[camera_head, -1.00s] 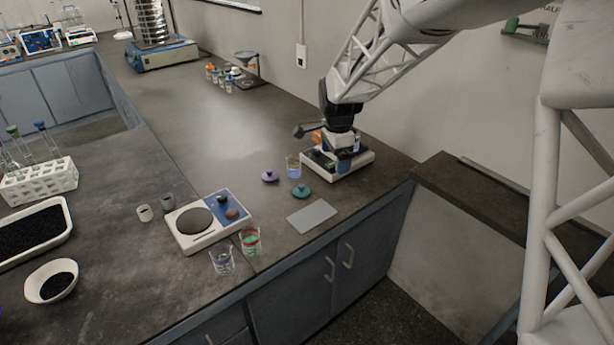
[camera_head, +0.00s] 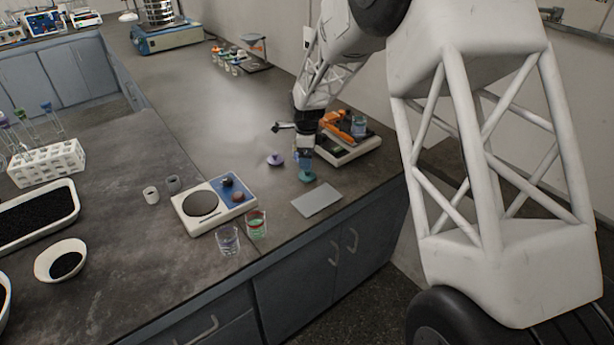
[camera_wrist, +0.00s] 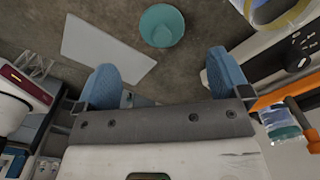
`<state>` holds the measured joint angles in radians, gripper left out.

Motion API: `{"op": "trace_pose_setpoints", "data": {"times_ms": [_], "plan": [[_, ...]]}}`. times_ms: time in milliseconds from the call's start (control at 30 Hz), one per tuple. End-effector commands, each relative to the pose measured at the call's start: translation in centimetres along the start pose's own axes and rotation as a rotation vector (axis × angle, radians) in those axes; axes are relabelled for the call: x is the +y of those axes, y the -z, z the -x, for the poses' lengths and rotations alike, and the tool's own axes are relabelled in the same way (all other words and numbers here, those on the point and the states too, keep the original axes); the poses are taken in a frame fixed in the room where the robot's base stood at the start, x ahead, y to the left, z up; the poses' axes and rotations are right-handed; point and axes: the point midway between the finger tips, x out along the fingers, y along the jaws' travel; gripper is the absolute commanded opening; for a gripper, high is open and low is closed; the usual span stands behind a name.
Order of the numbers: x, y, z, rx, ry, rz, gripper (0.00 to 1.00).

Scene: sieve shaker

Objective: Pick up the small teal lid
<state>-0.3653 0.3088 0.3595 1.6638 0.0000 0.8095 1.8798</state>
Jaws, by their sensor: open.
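The small teal lid (camera_head: 307,176) lies on the dark bench, just behind the grey flat plate. In the wrist view the teal lid (camera_wrist: 161,25) is a round disc beyond my fingertips, between their lines and apart from them. My gripper (camera_head: 304,157) is just above and behind the lid in the head view. In the wrist view my gripper (camera_wrist: 165,75) has its two blue fingers spread wide with nothing between them.
A purple lid (camera_head: 275,160) lies left of my gripper. The grey plate (camera_head: 316,200) is in front of the teal lid. A white device (camera_head: 352,148) with orange and glass items stands right. A hotplate (camera_head: 212,207) and two glass beakers are front left.

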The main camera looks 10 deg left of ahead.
Motion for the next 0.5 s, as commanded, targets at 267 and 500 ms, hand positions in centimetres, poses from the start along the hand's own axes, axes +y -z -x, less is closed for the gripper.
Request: {"op": "trace_pose_setpoints", "data": {"times_ms": [267, 500], "plan": [[0.0, 0.0, -0.5, 0.0, -0.001, 0.001, 0.95], [0.0, 0.0, -2.3, 0.0, 0.0, 0.001, 0.95]]}}
